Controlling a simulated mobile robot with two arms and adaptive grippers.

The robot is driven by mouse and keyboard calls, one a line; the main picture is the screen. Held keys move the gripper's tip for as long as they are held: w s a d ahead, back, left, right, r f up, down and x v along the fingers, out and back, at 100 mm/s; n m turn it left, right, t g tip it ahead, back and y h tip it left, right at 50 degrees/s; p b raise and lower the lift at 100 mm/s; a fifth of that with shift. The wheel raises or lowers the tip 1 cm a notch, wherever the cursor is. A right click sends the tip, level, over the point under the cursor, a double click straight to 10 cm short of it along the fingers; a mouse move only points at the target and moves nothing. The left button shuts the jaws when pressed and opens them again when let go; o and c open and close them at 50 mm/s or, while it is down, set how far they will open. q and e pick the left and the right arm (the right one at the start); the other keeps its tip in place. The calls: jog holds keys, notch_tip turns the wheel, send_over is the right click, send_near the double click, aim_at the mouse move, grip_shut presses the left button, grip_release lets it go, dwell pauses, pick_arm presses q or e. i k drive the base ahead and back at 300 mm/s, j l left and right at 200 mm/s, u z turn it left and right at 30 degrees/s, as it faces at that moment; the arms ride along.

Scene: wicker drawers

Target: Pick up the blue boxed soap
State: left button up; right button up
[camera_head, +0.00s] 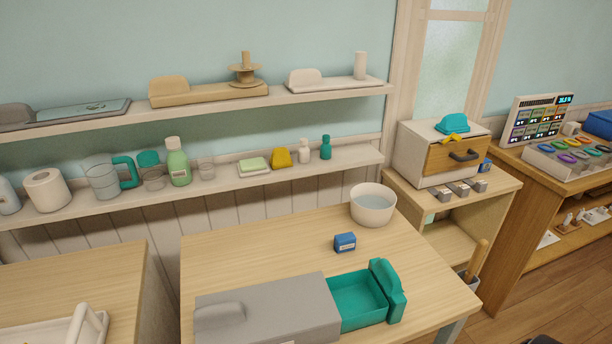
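A small blue box with a pale label (344,242), which looks like the boxed soap, sits on the wooden table (225,265). It stands behind the open teal drawer (362,300) and in front of a white bowl (373,205). Nothing touches it. Another small blue item (485,166) shows at the right side of the drawer cabinet on the side stand; it is too small to identify. Neither of my grippers is clearly in view.
A grey drawer unit (265,310) lies at the table's front with its teal drawer pulled out right. A wooden-front cabinet (424,155) stands at right. Wall shelves (220,190) hold bottles and cups. A dark shape (543,340) shows at the bottom edge.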

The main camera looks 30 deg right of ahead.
aim_at(346, 242)
jog(key=z, duration=1.35)
